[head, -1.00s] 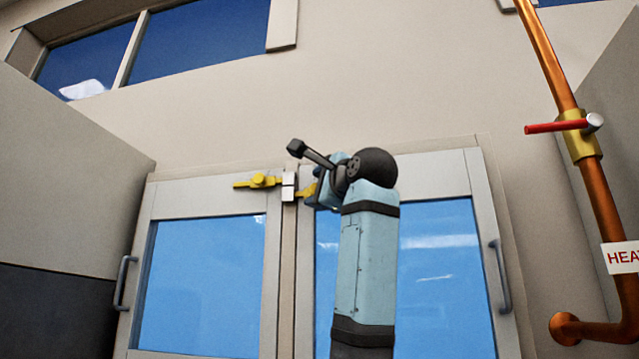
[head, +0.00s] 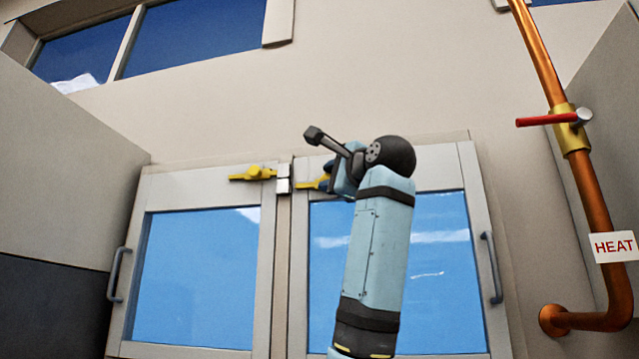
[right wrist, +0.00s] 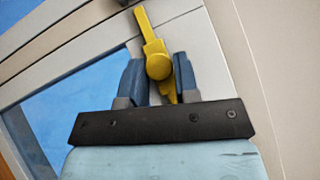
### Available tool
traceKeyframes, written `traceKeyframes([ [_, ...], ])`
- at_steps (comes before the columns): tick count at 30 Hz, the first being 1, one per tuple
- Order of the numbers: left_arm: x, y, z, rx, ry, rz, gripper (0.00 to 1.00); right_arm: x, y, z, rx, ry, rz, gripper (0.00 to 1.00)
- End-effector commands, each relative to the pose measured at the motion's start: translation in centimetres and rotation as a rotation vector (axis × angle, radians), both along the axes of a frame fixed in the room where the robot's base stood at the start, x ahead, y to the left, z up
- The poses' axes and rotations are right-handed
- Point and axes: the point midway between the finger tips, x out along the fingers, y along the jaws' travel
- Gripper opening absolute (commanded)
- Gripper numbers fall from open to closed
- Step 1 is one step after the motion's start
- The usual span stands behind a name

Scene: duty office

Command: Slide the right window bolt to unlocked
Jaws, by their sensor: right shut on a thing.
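The right window bolt (head: 312,184) is a yellow bar with a round knob, at the top of the right window sash. My left gripper is not in view.
Grey handles sit on the left (head: 118,275) and right (head: 491,267) outer window frames. A copper pipe (head: 597,205) with a red-handled valve (head: 548,120) and a HEAT sign (head: 614,246) stands at the right. Partitions flank the window.

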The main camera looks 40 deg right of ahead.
Motion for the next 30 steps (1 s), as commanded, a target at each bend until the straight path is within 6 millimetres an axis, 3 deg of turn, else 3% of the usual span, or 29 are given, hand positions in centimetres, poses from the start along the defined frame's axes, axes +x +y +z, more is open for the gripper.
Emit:
traceKeyframes([
  [5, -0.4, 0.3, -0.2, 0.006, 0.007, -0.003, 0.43, 0.1, -0.1, -0.1, 0.004, 0.004, -0.003, 0.00],
  [6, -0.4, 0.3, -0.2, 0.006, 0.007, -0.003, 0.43, 0.1, -0.1, -0.1, 0.004, 0.004, -0.003, 0.36],
  [9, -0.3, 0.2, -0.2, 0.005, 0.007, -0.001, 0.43, 0.0, -0.1, -0.1, 0.004, 0.003, -0.003, 0.53],
  [20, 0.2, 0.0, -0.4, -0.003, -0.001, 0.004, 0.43, -0.6, 0.0, -0.3, 0.003, 0.000, -0.003, 0.53],
  [23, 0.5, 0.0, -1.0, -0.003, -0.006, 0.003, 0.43, -2.1, 0.1, -0.7, 0.002, -0.002, -0.003, 0.53],
  [30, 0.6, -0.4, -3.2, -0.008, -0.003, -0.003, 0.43, -7.4, 0.5, -1.8, 0.003, -0.003, -0.002, 0.53],
])
